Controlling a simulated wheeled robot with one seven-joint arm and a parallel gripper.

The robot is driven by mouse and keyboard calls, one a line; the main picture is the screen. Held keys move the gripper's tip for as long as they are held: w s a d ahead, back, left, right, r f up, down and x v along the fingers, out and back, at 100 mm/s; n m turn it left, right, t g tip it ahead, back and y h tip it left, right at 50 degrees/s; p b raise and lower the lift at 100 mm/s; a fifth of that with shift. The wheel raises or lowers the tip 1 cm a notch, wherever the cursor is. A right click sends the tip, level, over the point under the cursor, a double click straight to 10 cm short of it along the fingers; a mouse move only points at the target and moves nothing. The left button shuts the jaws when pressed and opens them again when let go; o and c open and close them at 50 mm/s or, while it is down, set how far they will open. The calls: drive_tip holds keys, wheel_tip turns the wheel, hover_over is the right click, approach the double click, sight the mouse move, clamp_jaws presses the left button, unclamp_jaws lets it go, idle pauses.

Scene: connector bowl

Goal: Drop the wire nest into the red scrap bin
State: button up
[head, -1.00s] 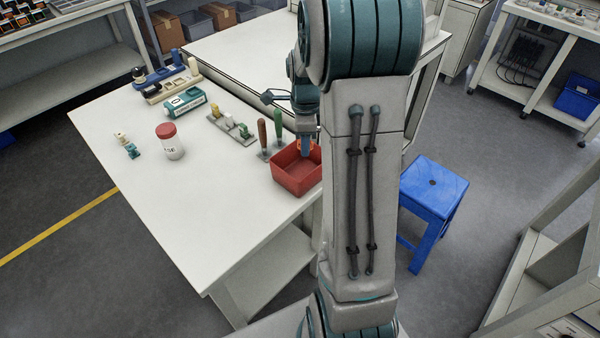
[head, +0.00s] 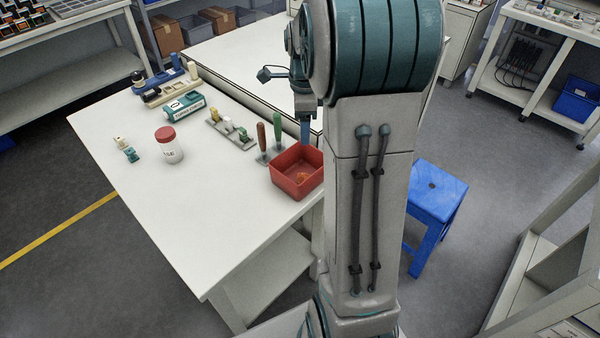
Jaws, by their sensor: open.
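The red scrap bin (head: 297,183) stands at the right corner of the white worktable. A small orange tangle, the wire nest (head: 301,177), lies inside it on the bin floor. My gripper (head: 305,138) is above the back right part of the bin, pointing down. It is open, and the nest is apart from it. My arm hides part of the gripper and the table's right edge.
Behind the bin stand tools with brown (head: 262,137) and green handles in a holder. The table's front is clear. A blue stool (head: 438,190) stands right.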

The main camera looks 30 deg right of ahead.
wheel_tip(320, 180, up, 7)
drive_tip(key=shift+r, duration=0.2)
idle(0.5)
drive_tip(key=s+a+f+n+t, duration=0.1)
drive_tip(key=s+a+f+n, duration=0.1)
drive_tip(key=s+a+n, duration=0.5)
drive_tip(key=s+a+f+n+t, duration=0.2)
drive_tip(key=s+a+n, duration=0.5)
drive_tip(key=s+n, duration=0.5)
drive_tip(key=shift+f+n, duration=0.4)
drive_tip(key=shift+n, duration=1.6)
drive_tip(key=shift+c, duration=0.3)
